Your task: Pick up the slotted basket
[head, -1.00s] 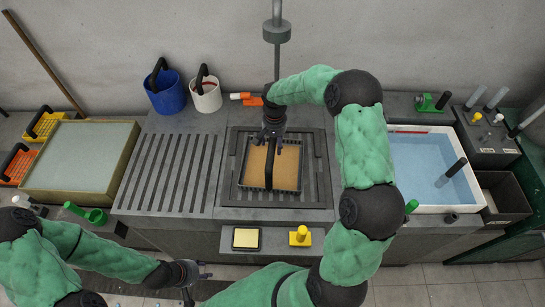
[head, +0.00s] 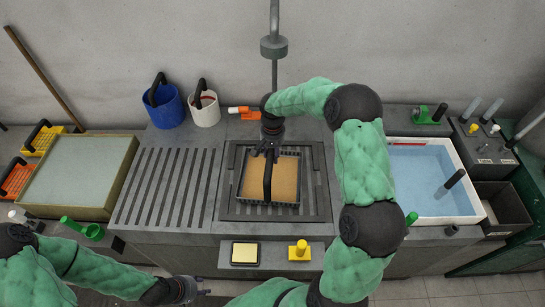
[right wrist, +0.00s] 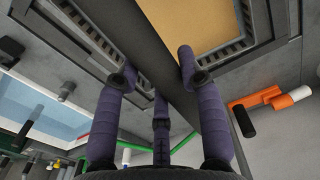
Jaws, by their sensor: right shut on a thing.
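The slotted basket (head: 285,203) is a square dark tray with slotted walls, a tan floor and a black bar handle (head: 267,183) across its middle. It is over the dark square frame in the middle of the bench; I cannot tell whether it is clear of it. My right gripper (head: 268,152) is above its far side, shut on the handle. In the right wrist view the handle (right wrist: 165,70) runs between the fingers, with the slotted wall (right wrist: 238,45) beyond. My left gripper (head: 190,291) is low at the front left, apart from the basket; its jaw opening is unclear.
A vertical grey pole (head: 274,48) stands behind the basket. A blue bucket (head: 166,112) and white bucket (head: 206,112) are at the back left. A water-filled basin (head: 472,180) is at right. A yellow pad (head: 245,253) and yellow-knobbed tool (head: 300,252) are on the front ledge.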

